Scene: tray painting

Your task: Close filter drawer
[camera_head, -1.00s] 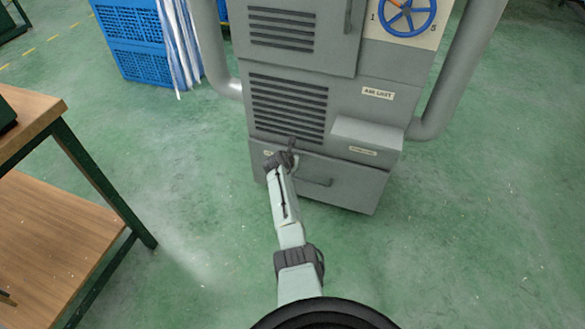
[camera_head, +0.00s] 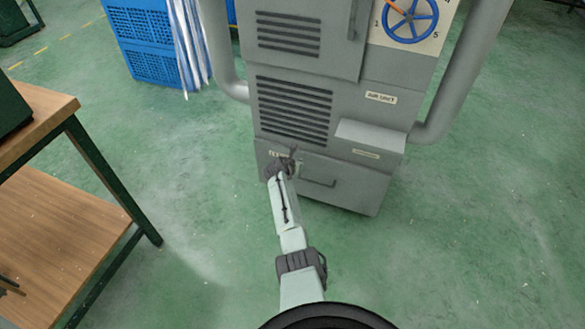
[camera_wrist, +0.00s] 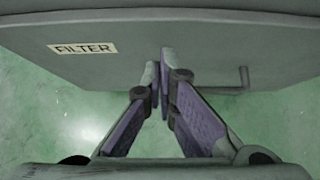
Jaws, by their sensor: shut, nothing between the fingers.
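The filter drawer (camera_head: 345,190) is the lowest grey front of the air unit (camera_head: 385,115). In the head view it looks about level with the unit's face; I cannot tell whether it is fully shut. Its bar handle (camera_head: 320,184) also shows in the wrist view (camera_wrist: 243,80). The FILTER label (camera_wrist: 82,48) is on the drawer front, left of the fingers. My gripper (camera_head: 287,162) is shut and empty, at the left part of the drawer front. In the wrist view its fingertips (camera_wrist: 164,62) are at the front between label and handle; contact is unclear.
A wooden bench (camera_head: 65,225) with dark green legs stands at the left. Blue crates (camera_head: 155,45) and striped hanging strips (camera_head: 190,45) are behind it. Grey pipes (camera_head: 455,75) flank the unit. The green floor at the right is clear.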

